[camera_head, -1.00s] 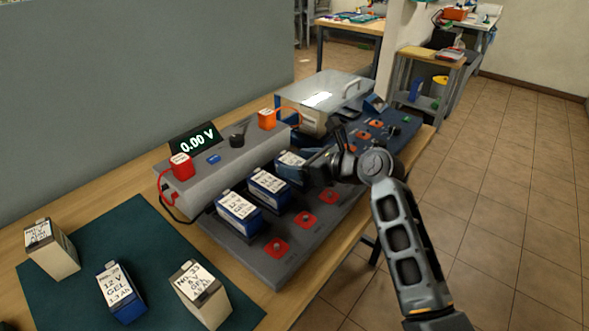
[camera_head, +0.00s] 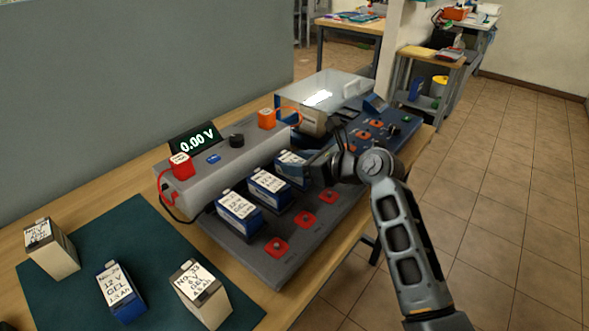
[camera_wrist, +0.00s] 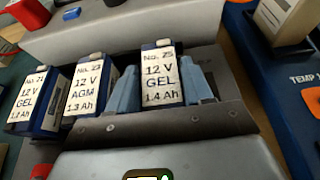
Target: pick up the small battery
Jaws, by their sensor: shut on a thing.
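Several small batteries with white labels are in view. My gripper (camera_head: 308,170) is shut on the blue battery marked No. 25, 12 V GEL, 1.4 Ah (camera_wrist: 160,78). In the wrist view its pale blue fingers stand on either side of this battery. In the head view the held battery (camera_head: 291,165) is the farthest of three in a row on the grey tester base, partly hidden by my gripper. It looks upright. The other two, a 12 V AGM 1.3 Ah (camera_wrist: 88,88) and No. 21 GEL (camera_wrist: 35,102), stand beside it.
A green mat (camera_head: 145,245) at the left bears three more batteries. A grey unit reading 0.00 V (camera_head: 220,160) stands behind the row. A clear-lidded box (camera_head: 325,90) and a blue control panel (camera_head: 385,130) are beyond. Red buttons (camera_head: 303,219) line the base's front.

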